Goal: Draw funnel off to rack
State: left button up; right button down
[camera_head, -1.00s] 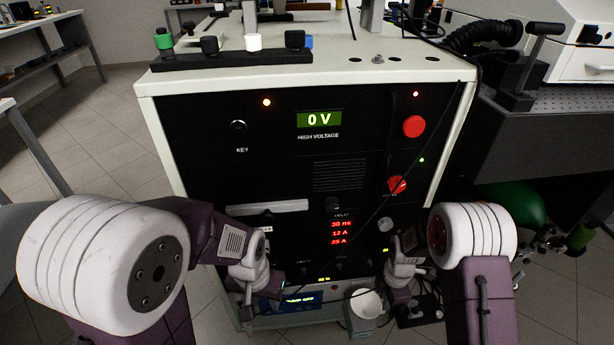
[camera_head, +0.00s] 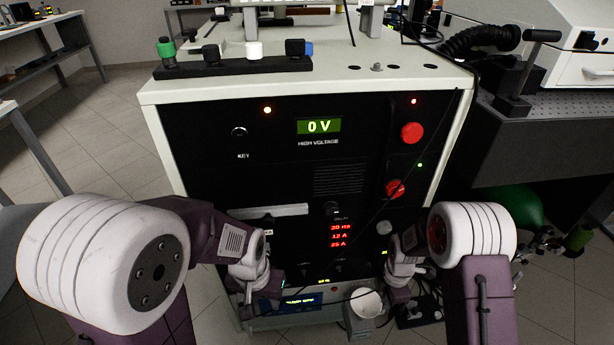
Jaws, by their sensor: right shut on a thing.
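The white funnel (camera_head: 367,302) shows as a pale round bowl low in the head view, above a small grey block (camera_head: 359,326) at the foot of the black instrument rack (camera_head: 270,170). My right gripper (camera_head: 388,296) points down at the funnel's right edge. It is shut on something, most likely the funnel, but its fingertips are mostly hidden. My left gripper (camera_head: 250,300) hangs low in front of the rack's lower left part, beside a unit with a blue display (camera_head: 301,301). Its fingers are too small and dark to read.
The cabinet front has a 0 V display (camera_head: 319,125), red knobs (camera_head: 412,132) and a drawer-like grey bar (camera_head: 268,211). A thin dark cable hangs across its front. A dark bench (camera_head: 545,140) stands at right. Open floor (camera_head: 110,130) lies at left.

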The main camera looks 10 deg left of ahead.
notch_tip(320, 180, up, 5)
jog(key=p, duration=0.5)
jog(key=shift+r, duration=0.15)
jog(key=shift+f, duration=0.2)
jog(key=shift+r, duration=0.1)
